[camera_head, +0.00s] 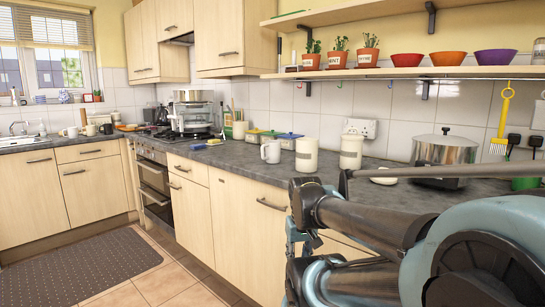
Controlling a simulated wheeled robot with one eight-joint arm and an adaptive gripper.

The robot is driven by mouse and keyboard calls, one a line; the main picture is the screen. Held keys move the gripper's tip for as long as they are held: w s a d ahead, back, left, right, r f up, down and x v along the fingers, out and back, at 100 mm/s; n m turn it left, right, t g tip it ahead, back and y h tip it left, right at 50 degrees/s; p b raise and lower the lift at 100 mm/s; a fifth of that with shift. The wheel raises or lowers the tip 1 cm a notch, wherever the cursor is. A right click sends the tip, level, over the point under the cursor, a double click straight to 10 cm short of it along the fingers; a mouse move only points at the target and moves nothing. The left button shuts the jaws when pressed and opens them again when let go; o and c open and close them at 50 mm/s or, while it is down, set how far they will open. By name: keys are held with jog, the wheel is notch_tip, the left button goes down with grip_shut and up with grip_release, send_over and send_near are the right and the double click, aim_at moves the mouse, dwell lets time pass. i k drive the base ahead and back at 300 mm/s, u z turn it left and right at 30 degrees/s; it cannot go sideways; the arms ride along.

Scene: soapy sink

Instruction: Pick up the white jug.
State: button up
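A white jug (270,152) with a handle stands upright on the grey worktop, left of two cream canisters. It looks clear of other things, and no gripper touches it. My arm fills the lower right of the head view. A small part at the arm's far end, which may be my gripper (293,240), shows in front of the cabinet doors, below the worktop edge and to the right of the jug. Its fingers cannot be made out, so I cannot tell whether it is open or shut.
Two cream canisters (306,156) (350,153) stand right of the jug. Lidded tubs (287,140) stand behind it. A steel pot (445,150) is farther right. The worktop (228,157) in front and left of the jug is clear. Shelves (400,72) hang above.

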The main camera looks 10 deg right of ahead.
aim_at(272, 148)
jog(key=z, duration=0.9)
jog(key=k, duration=1)
jog(key=u, duration=0.75)
jog(key=i, duration=1.3)
jog(key=z, duration=0.05)
